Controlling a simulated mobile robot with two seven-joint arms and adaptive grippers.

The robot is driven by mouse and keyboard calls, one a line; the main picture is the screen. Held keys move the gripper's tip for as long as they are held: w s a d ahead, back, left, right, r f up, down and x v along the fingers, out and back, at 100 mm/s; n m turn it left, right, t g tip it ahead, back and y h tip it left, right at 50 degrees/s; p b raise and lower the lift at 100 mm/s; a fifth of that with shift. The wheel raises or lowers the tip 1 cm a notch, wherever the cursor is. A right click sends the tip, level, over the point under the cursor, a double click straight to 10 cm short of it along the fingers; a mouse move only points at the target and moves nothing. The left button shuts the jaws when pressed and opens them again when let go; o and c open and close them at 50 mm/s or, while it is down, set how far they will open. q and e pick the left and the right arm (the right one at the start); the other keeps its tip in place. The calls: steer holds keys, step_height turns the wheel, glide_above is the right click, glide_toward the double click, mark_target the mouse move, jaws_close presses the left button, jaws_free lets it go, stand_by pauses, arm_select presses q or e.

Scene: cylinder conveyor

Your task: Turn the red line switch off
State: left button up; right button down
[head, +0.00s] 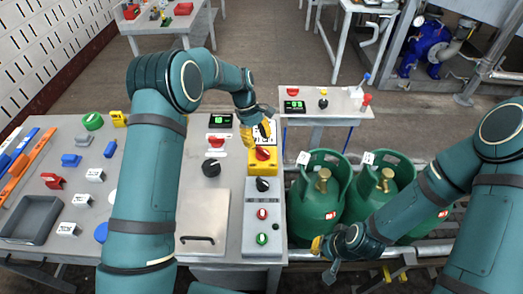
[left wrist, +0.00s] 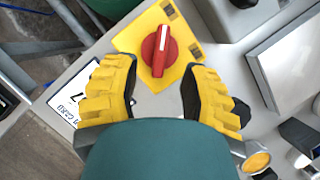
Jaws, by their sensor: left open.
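In the head view my left gripper (head: 257,138) is just behind and above the switch. My right gripper (head: 323,258) hangs low at the front of the green gas cylinders; I cannot tell its opening.
The control box (head: 249,225) also carries a black knob (head: 263,184), a red button (head: 262,214) and a green button (head: 262,239). Green cylinders (head: 321,195) stand to the right. A metal lidded box (head: 203,215) lies to the left.

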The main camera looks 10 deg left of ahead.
mark_target(261, 149)
arm_select(q)
steer(key=shift+x, duration=2.15)
jaws_close()
